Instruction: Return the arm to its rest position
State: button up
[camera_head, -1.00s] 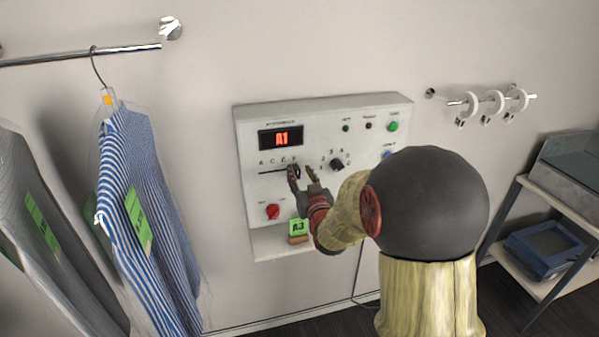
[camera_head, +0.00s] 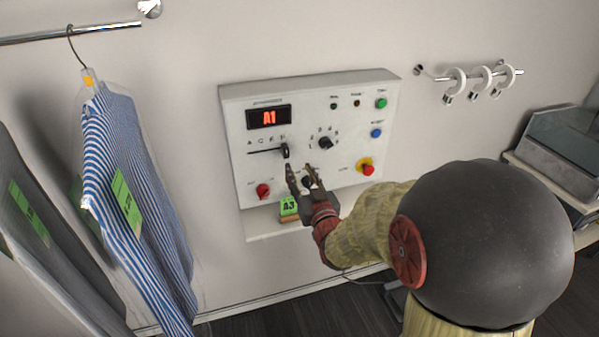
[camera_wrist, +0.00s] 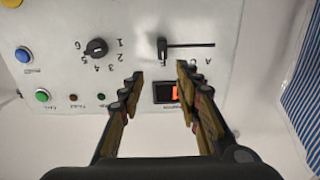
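My arm reaches in from the right in the head view, with my gripper (camera_head: 302,182) in front of the lower part of a white wall control panel (camera_head: 312,98). The gripper is open and its fingers are apart with nothing between them; it also shows open in the wrist view (camera_wrist: 160,85). The panel's display (camera_head: 268,117) reads A1. The black slider handle (camera_head: 285,150) stands at the right end of its slot, just above the fingertips. Whether the fingers touch the panel cannot be told.
A green A3 tag (camera_head: 289,206) stands on the panel's ledge. A striped shirt (camera_head: 140,195) hangs from the rail (camera_head: 70,33) at left. White rings hang on a peg (camera_head: 482,82) at right, above a shelf with a grey tray (camera_head: 560,145). A red-yellow button (camera_head: 366,167) is on the panel.

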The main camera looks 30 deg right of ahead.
jog(key=shift+f, duration=0.1)
jog(key=s+a+f+g+y, duration=0.1)
jog(key=s+f+g, duration=0.4)
jog(key=f, duration=0.2)
jog(key=s+a+f+g+y, duration=0.1)
jog(key=s+f+g, duration=0.3)
jog(key=f, duration=0.4)
jog(key=s+a+r+n+g+y, duration=0.2)
jog(key=s+a+r+n+y, duration=0.1)
jog(key=s+a+r, duration=1.1)
jog(key=s+a, duration=0.2)
jog(key=a, duration=0.2)
jog(key=shift+s+r+g, duration=0.25)
jog(key=shift+r+g, duration=0.15)
dwell(2.8)
